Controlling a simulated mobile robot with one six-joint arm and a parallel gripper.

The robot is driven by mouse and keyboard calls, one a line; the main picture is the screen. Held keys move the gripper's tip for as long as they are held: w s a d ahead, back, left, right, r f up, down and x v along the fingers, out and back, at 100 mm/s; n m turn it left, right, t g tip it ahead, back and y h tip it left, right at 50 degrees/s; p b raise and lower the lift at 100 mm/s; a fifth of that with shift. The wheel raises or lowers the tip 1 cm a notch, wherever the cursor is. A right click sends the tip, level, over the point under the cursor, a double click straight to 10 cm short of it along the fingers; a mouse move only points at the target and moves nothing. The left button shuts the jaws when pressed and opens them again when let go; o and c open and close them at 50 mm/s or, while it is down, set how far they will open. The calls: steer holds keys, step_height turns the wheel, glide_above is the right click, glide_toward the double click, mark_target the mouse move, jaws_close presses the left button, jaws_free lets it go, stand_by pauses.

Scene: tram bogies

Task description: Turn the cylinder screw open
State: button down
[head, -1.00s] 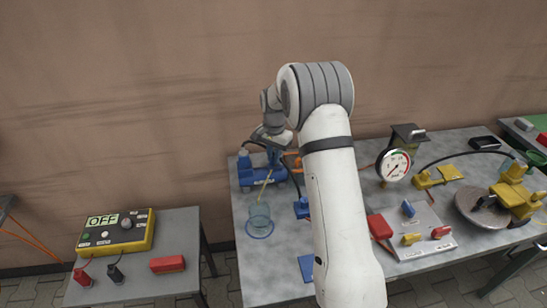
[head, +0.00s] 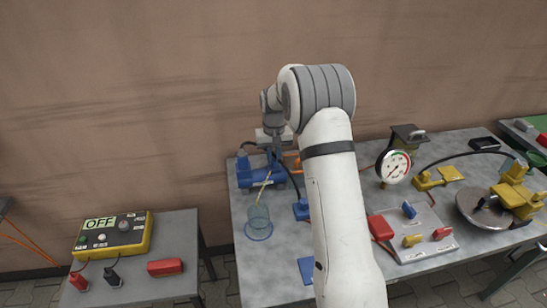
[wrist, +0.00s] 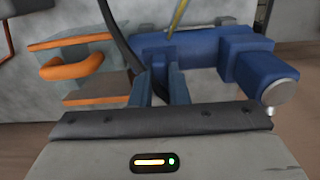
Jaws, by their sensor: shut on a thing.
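The blue cylinder unit (head: 258,178) stands at the back left of the middle table. In the wrist view its blue body (wrist: 205,60) lies across the picture, with a grey round end (wrist: 280,97) on the right. My gripper (head: 273,150) is above the unit, pointing down. In the wrist view its two blue fingers (wrist: 160,90) reach down to the body and are shut on a small part there, apparently the cylinder screw. The screw itself is hidden between the fingers.
A pale hose (head: 265,187) runs from the unit to a clear cup (head: 259,222). An orange handle (wrist: 75,65) and a black cable (wrist: 118,40) are close beside my fingers. A pressure gauge (head: 394,165) stands further right. The wall is close behind.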

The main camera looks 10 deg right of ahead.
mark_target(274, 158)
steer(key=shift+w+r, duration=0.1)
stand_by(0.5)
steer(key=c, duration=1.4)
jaws_free()
step_height(274, 158, up, 8)
steer(key=shift+f, duration=0.15)
steer(key=s+r, duration=0.6)
steer(key=s, duration=0.2)
steer(key=s+t, duration=0.2)
steer(key=s, duration=2.7)
steer(key=shift+s+r+t, duration=0.25)
steer(key=shift+r+t, duration=0.05)
